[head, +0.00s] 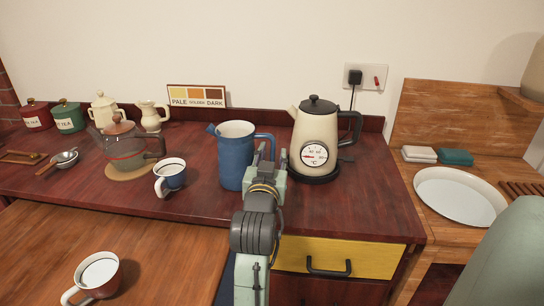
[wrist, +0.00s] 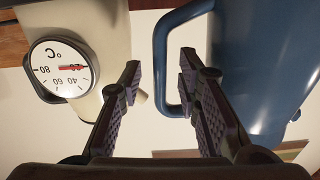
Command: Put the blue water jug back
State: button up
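The blue water jug (head: 233,160) stands upright on the dark red counter (head: 375,205), its spout to the left and its handle to the right. My gripper (head: 272,157) is at the handle side, between the jug and the cream kettle. In the wrist view my gripper (wrist: 159,78) is open, its padded fingers apart on either side of the jug's blue handle (wrist: 160,62). There are visible gaps between the handle and both fingers. The jug's body (wrist: 248,75) is right of the fingers there. My gripper hides part of the jug's right side in the head view.
The cream kettle (head: 316,130) with a dial stands close right of my gripper; it also fills the wrist view's left (wrist: 88,30). A colour-chart sign (head: 197,96) leans behind. A yellow drawer (head: 345,257) is below.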

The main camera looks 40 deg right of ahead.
jog(key=shift+a+r, duration=0.1)
jog(key=b+v, duration=0.1)
jog(key=v, duration=0.5)
jog(key=shift+s+a+b, duration=0.15)
jog(key=shift+b, duration=0.15)
jog(key=shift+f+b, duration=0.25)
jog(key=shift+b, duration=0.95)
jog(key=b, duration=0.2)
jog(key=shift+b, duration=0.35)
jog(key=b+v, duration=0.2)
jog(key=b, duration=0.3)
jog(key=shift+b, duration=0.4)
jog(key=b+v, duration=0.2)
jog(key=b, duration=0.1)
jog(key=shift+b, duration=0.35)
jog(key=shift+s+a+r+b, duration=0.25)
jog(key=shift+s+a+b, duration=0.25)
jog(key=shift+b, duration=0.4)
